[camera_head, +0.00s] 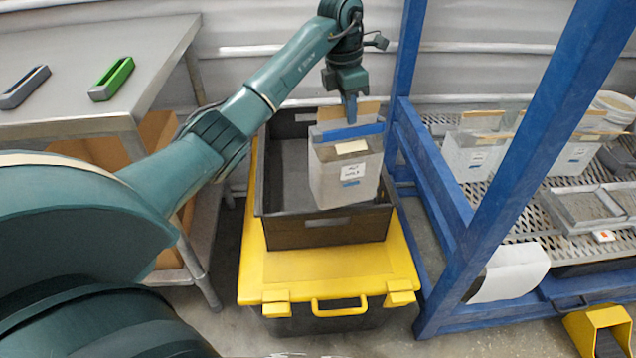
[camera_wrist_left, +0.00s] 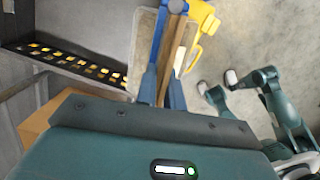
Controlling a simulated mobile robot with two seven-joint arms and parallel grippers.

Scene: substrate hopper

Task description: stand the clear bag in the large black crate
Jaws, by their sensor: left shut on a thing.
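The clear bag (camera_head: 345,180) is a whitish, see-through bag with labels on its front and a blue strip across its top. It is upright over the right part of the large black crate (camera_head: 320,236), within its walls as seen from the head. Its lower edge shows just above the crate's front rim; I cannot tell if it touches the floor. My left gripper (camera_head: 350,118) is shut on the bag's top from above. In the left wrist view its blue fingers (camera_wrist_left: 167,88) pinch a brown strip at the top.
The crate stands on a yellow-lidded box (camera_head: 330,270). A blue rack (camera_head: 440,180) is close on the right, with similar bags (camera_head: 475,152) on its mesh shelf. A grey table (camera_head: 80,60) at left bears a green holder (camera_head: 111,79). The crate's left part is empty.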

